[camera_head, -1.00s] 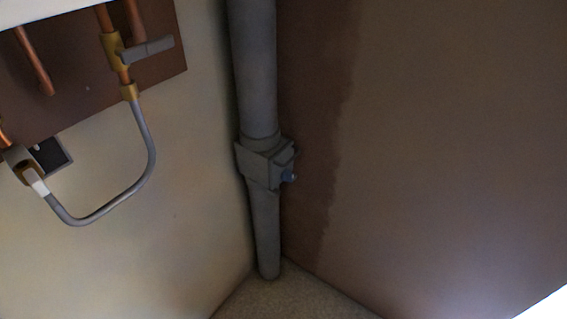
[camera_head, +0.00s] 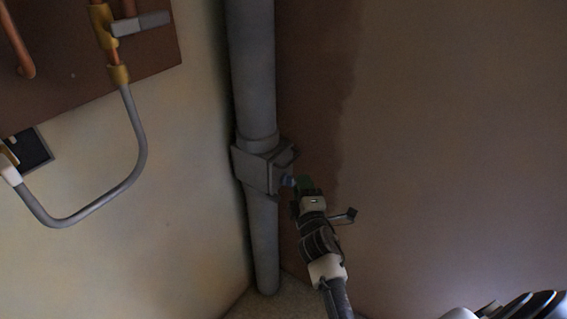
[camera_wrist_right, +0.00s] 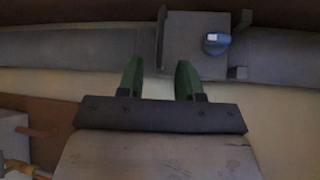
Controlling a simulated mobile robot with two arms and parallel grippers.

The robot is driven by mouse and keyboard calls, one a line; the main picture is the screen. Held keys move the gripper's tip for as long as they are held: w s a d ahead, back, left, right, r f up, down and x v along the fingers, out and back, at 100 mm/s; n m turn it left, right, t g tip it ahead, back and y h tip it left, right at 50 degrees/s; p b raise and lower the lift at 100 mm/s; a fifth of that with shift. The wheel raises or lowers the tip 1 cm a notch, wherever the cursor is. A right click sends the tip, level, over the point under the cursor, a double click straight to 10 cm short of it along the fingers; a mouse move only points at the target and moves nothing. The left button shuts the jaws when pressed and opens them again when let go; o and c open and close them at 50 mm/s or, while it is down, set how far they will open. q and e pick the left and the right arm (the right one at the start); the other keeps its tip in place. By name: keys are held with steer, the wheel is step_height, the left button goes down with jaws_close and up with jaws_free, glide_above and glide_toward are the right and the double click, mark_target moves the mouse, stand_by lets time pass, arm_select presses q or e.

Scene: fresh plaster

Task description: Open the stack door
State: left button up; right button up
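The stack door is a grey square box front (camera_head: 262,168) on a grey vertical stack pipe (camera_head: 254,80) in the room corner. It looks shut. A small blue knob (camera_head: 289,181) sits on its right side. In the right wrist view the door plate (camera_wrist_right: 196,42) shows with the blue knob (camera_wrist_right: 216,43) on it. My right gripper (camera_head: 303,183) is just right of the knob in the head view. In the wrist view its two green fingers (camera_wrist_right: 160,80) are apart with nothing between them, short of the plate. My left gripper is not in view.
Copper pipes with a valve (camera_head: 128,25) run over a brown board (camera_head: 75,70) at upper left. A grey curved hose (camera_head: 135,150) hangs below it. The brown wall (camera_head: 450,150) at right is bare.

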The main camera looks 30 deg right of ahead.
steer(key=x, duration=0.9)
steer(key=shift+w, duration=0.25)
steer(key=shift+d, duration=0.1)
steer(key=shift+f, duration=0.1)
jaws_close()
